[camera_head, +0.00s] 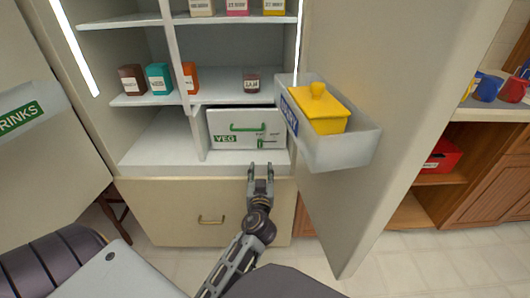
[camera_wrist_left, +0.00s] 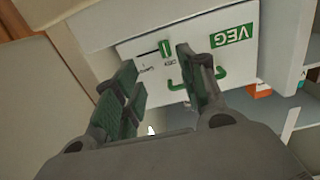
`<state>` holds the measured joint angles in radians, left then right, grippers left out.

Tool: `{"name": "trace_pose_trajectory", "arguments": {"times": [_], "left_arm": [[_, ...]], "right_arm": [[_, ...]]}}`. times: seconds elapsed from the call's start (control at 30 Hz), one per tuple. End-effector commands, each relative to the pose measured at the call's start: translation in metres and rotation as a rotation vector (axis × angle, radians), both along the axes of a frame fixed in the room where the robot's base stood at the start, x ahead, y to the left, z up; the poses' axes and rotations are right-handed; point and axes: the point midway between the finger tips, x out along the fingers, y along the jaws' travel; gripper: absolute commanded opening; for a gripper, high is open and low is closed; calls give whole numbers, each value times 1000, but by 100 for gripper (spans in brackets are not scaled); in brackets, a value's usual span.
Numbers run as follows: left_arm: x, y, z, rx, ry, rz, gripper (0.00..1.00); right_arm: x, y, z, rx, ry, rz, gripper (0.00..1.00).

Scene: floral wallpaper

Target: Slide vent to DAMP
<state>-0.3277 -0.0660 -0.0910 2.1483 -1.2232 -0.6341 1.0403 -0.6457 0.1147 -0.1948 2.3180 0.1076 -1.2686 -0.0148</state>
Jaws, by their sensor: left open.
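The white VEG drawer (camera_head: 236,142) sits shut at the bottom of the open fridge. It has a green handle (camera_head: 247,127) and a small green vent slider (camera_head: 262,130) to the right of the VEG label. In the left wrist view the picture is turned over. There the green slider knob (camera_wrist_left: 165,48) stands at one end of a dark slot that runs left, with two small labels too blurred to read surely. My left gripper (camera_head: 261,168) is open and empty in front of the drawer, with the knob seen between its fingers, apart from it. My right gripper is not in view.
The open fridge door on the right carries a bin (camera_head: 345,150) with a yellow lidded dish (camera_head: 318,108). Several jars and boxes stand on the shelves (camera_head: 190,98). A beige lower drawer (camera_head: 170,205) lies below. The left door has a DRINKS bin (camera_head: 35,110).

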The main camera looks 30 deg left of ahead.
Motion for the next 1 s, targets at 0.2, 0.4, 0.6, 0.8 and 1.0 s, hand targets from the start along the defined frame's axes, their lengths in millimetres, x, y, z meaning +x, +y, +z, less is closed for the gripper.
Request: {"name": "trace_pose_trajectory", "arguments": {"times": [0.2,0.4,0.6,0.8,1.0], "left_arm": [[-6,7,16,0,-49,26,41],[-6,7,18,-1,-51,27,41],[-5,8,17,-1,-51,27,41],[0,10,17,0,-50,26,41],[11,17,17,1,-51,26,41]], "right_arm": [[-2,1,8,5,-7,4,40],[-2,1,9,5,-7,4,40],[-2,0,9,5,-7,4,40],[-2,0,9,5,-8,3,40],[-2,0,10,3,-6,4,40]]}}
